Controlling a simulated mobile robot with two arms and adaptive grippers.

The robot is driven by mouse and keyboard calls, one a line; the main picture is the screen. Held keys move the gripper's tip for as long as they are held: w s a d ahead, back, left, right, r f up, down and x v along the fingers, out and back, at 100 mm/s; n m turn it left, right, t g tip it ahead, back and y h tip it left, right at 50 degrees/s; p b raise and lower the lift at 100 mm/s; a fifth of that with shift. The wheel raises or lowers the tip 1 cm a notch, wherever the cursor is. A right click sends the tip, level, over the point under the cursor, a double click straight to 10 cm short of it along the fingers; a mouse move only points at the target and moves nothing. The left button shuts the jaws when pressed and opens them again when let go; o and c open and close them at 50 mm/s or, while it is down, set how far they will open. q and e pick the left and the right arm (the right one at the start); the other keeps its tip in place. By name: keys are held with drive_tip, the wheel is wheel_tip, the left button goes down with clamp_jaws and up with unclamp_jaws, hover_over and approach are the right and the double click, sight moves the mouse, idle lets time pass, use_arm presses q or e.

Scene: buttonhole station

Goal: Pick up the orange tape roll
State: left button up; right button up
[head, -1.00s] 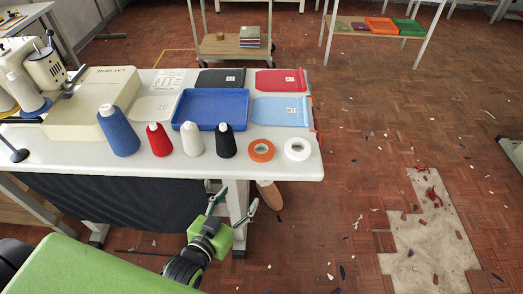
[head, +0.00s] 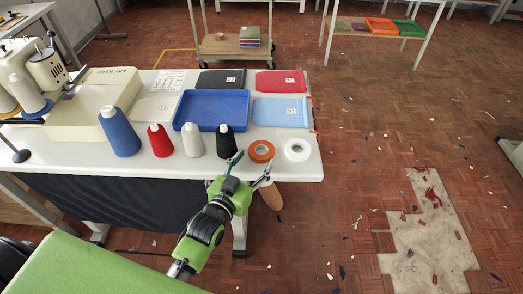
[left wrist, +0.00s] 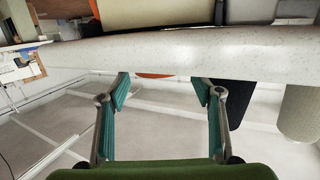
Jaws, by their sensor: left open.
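The orange tape roll (head: 261,158) lies flat near the front edge of the white table (head: 75,160), between the black thread cone (head: 226,145) and the white tape roll (head: 297,151). My left gripper (head: 252,166) is open and empty at the front edge, just in front of the orange roll, its fingers apart and pointing at it. In the left wrist view, which looks upside down, a sliver of the orange roll (left wrist: 153,75) shows past the table edge, between the open fingertips (left wrist: 160,82). Most of the roll is hidden there. My right gripper is not in view.
Blue (head: 119,135), red (head: 160,142) and white (head: 193,142) thread cones stand along the front, left of the black one. A blue tray (head: 212,124) and coloured sheets lie behind. A sewing machine is at far left. Open floor lies right of the table.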

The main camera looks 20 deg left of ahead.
sight(264, 146)
use_arm(q)
drive_tip(key=w, duration=0.4)
drive_tip(key=shift+d+f, duration=0.15)
drive_tip(key=shift+d, duration=0.15)
drive_tip(key=c, duration=0.6)
